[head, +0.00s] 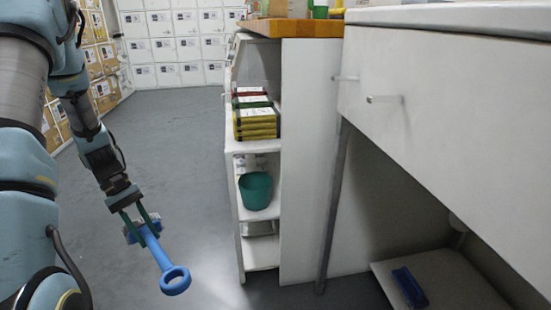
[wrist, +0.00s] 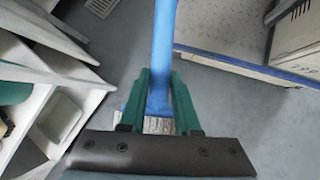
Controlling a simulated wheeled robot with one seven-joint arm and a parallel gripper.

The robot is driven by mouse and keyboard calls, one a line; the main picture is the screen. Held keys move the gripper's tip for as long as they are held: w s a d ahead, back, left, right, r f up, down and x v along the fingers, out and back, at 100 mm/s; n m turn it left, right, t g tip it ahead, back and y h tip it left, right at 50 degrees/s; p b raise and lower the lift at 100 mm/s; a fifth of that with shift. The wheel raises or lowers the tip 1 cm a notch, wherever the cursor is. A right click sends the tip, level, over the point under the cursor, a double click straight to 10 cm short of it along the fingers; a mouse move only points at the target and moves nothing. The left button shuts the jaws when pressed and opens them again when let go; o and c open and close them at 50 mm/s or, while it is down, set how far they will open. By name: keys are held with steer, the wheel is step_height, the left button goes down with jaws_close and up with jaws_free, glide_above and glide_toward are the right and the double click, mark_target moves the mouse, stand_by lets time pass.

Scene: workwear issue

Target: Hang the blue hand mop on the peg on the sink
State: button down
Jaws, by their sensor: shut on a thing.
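The blue hand mop (head: 158,252) hangs in my gripper (head: 143,224) at the lower left of the head view. Its handle points down and to the right and ends in a ring. My gripper's green fingers are shut on it near its head end, which they partly hide. In the wrist view the blue handle (wrist: 163,60) runs up from between the fingers (wrist: 162,100), with a greyish piece below. The white sink (head: 440,85) is at the right. The mop is well apart from both.
A white shelf unit (head: 310,150) stands between my gripper and the sink, holding yellow, red and green stacked items (head: 256,118) and a teal bucket (head: 256,190). A dark blue item (head: 410,287) lies on a low shelf under the sink. Grey floor (head: 175,140) is clear around my gripper.

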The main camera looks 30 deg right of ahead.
steer(key=s+d+r+n+g+h+p, duration=0.1)
steer(key=s+d+r+n+h+p, duration=0.35)
steer(key=d, duration=0.55)
steer(key=s+d+r+n+g+h+p, duration=0.25)
steer(key=s+d+r+h, duration=0.4)
steer(key=d, duration=0.35)
steer(key=s+d+r+n+h+p, duration=0.35)
steer(key=d+r+h, duration=0.3)
steer(key=d, duration=0.45)
steer(key=s+d+f+b, duration=0.1)
steer(key=s+d+b, duration=0.2)
steer(key=d, duration=0.5)
steer(key=shift+s+d+f, duration=0.2)
steer(key=shift+s+f, duration=0.1)
steer(key=shift+s, duration=0.25)
steer(key=c, duration=0.5)
jaws_free()
steer(key=shift+f, duration=0.1)
steer(key=shift+c, duration=0.2)
